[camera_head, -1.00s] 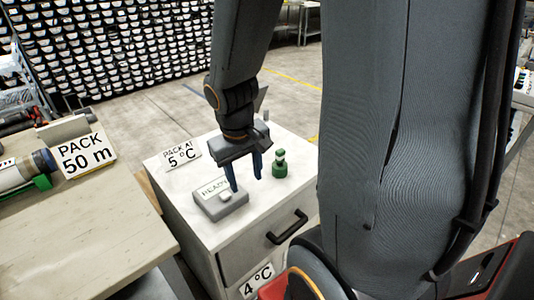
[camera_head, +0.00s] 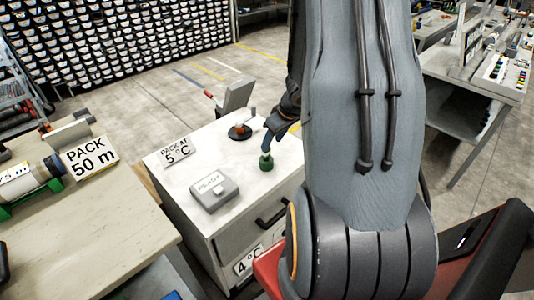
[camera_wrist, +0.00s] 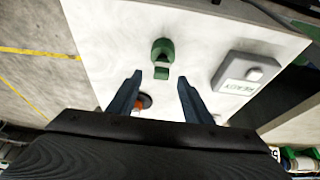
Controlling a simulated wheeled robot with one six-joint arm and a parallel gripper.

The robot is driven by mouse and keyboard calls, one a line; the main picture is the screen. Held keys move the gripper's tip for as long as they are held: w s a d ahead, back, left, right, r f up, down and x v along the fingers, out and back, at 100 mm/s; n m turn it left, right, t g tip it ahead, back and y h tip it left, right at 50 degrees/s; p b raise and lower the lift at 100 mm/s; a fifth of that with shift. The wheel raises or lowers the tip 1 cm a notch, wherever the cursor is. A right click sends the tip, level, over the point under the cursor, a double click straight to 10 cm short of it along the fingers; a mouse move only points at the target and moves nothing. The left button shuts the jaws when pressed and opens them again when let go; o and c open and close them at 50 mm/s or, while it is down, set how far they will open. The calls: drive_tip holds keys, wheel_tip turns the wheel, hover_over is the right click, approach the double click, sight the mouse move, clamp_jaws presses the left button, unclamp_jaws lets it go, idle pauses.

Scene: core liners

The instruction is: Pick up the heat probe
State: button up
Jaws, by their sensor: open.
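I cannot tell for sure which item is the heat probe. A small green item (camera_head: 266,162) stands upright on the white cabinet top (camera_head: 190,168); it also shows in the wrist view (camera_wrist: 163,50), just beyond my fingertips. A red-orange piece on a dark round base (camera_head: 240,130) stands farther back; in the wrist view it shows partly between my fingers (camera_wrist: 142,101). My gripper (camera_wrist: 159,82) is open, with two blue fingers apart and nothing gripped. In the head view my gripper (camera_head: 268,146) is mostly hidden by my arm, a finger showing behind the green item.
A grey box marked READY (camera_head: 214,190) sits at the cabinet's front. A "PACK AT 5 °C" sign (camera_head: 175,151) stands at its left edge, and a grey upright panel (camera_head: 236,98) at the back. A bench (camera_head: 85,235) is at the left. Bare cabinet top lies between box and sign.

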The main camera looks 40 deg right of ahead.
sight(266, 157)
drive_tip(key=b+x, duration=0.2)
drive_tip(key=x, duration=0.4)
drive_tip(key=shift+w+a+f, duration=0.2)
drive_tip(key=shift+w, duration=0.1)
drive_tip(key=c, duration=1.1)
drive_tip(key=shift+c, duration=0.2)
drive_tip(key=shift+r, duration=0.2)
